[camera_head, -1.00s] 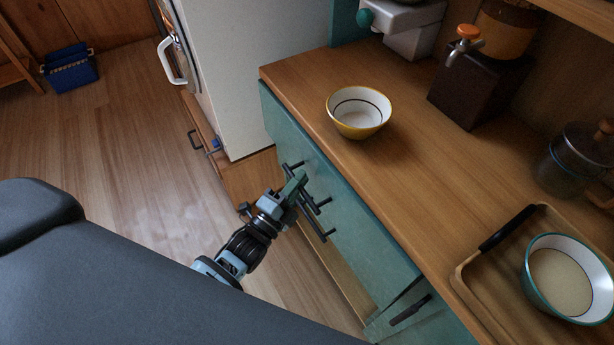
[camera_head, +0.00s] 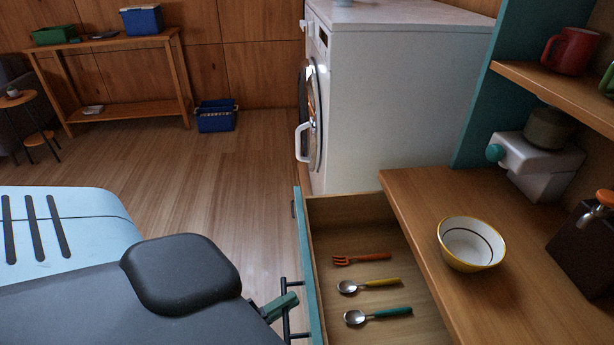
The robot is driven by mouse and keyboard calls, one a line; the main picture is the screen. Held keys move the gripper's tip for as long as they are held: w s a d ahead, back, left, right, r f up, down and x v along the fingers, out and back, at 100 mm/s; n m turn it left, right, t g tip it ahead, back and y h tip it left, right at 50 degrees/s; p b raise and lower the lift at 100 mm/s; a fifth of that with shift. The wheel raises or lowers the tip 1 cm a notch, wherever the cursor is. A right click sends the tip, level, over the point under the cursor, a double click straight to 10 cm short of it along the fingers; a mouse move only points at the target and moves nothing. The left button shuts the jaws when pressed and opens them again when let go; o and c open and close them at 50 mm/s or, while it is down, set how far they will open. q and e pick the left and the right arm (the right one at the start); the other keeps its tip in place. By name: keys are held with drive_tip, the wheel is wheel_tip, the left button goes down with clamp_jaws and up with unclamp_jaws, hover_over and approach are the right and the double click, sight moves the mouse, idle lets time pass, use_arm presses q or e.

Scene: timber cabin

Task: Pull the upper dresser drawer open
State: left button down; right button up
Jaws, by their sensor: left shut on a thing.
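The upper dresser drawer (camera_head: 315,292) stands pulled out from under the wooden counter (camera_head: 420,215), with its teal front to the left. Inside lie an orange fork (camera_head: 361,258), a yellow-handled spoon (camera_head: 369,285) and a teal-handled spoon (camera_head: 378,315). My left gripper (camera_head: 284,304) is at the black bar handle (camera_head: 286,322) on the drawer's front and is shut on it. My own body hides most of the left arm. My right gripper is not in view.
A white washing machine (camera_head: 390,110) stands behind the drawer. A yellow-rimmed bowl (camera_head: 470,244) sits on the counter. A blue basket (camera_head: 215,116) and a wooden console table (camera_head: 120,85) are by the far wall. The floor left of the drawer is clear.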

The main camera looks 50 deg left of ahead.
use_arm(q)
drive_tip(key=shift+s+a, duration=0.4)
drive_tip(key=shift+s, duration=0.15)
drive_tip(key=c, duration=1.5)
unclamp_jaws()
drive_tip(key=shift+o, duration=0.2)
drive_tip(key=shift+s, duration=0.1)
drive_tip(key=b+v, duration=0.1)
drive_tip(key=v, duration=0.6)
drive_tip(key=shift+s+b, duration=0.3)
drive_tip(key=shift+b, duration=0.05)
drive_tip(key=shift+a, duration=0.15)
